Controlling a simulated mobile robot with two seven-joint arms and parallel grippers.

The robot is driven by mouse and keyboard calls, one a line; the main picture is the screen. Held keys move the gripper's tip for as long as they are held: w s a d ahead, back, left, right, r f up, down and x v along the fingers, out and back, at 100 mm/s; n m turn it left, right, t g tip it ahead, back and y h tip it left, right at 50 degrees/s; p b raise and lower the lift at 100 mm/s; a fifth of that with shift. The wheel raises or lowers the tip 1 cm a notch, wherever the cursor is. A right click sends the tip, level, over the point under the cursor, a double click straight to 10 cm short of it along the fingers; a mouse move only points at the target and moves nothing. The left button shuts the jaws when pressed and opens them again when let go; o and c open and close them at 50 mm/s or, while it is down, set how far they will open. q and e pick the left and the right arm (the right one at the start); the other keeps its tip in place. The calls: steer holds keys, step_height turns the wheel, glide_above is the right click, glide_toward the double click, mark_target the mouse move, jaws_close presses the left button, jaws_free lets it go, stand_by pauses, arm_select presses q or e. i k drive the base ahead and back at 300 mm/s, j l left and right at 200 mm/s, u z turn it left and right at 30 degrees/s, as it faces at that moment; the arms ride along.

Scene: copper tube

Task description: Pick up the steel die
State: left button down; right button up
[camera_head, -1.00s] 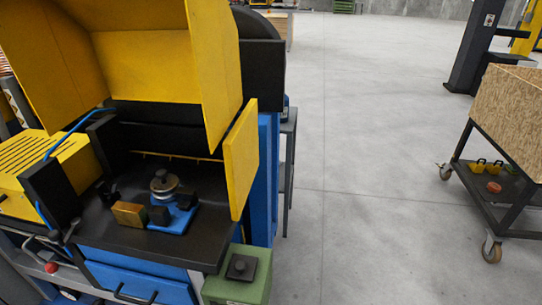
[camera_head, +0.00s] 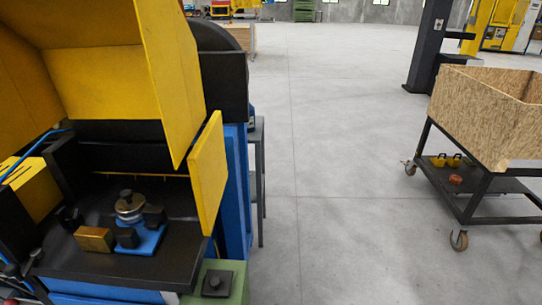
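A round grey metal piece with a dark knob on top, which looks like the steel die (camera_head: 130,208), sits on a blue fixture (camera_head: 150,238) on the black bed of the machine at lower left. A brass-coloured block (camera_head: 94,238) and small dark blocks (camera_head: 127,239) stand close to it. A dark square plate with a knob (camera_head: 217,283) lies on a green cabinet (camera_head: 238,290) at the bottom edge; I cannot tell whether it is a die too. Neither of my grippers is in view.
The machine's yellow hood (camera_head: 178,70) is raised over the bed, and a yellow side panel (camera_head: 208,175) stands at its right. Open grey floor (camera_head: 330,170) lies in the middle. A wheeled cart with a chipboard box (camera_head: 480,110) stands at right.

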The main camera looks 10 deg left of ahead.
mark_target(129, 208)
steer(key=k+u, duration=0.1)
steer(key=u, duration=0.35)
steer(key=k+u, duration=0.1)
steer(key=u, duration=0.3)
steer(key=j+u, duration=0.1)
steer(key=u, duration=0.35)
steer(key=k+j+u, duration=0.15)
steer(key=u, duration=0.3)
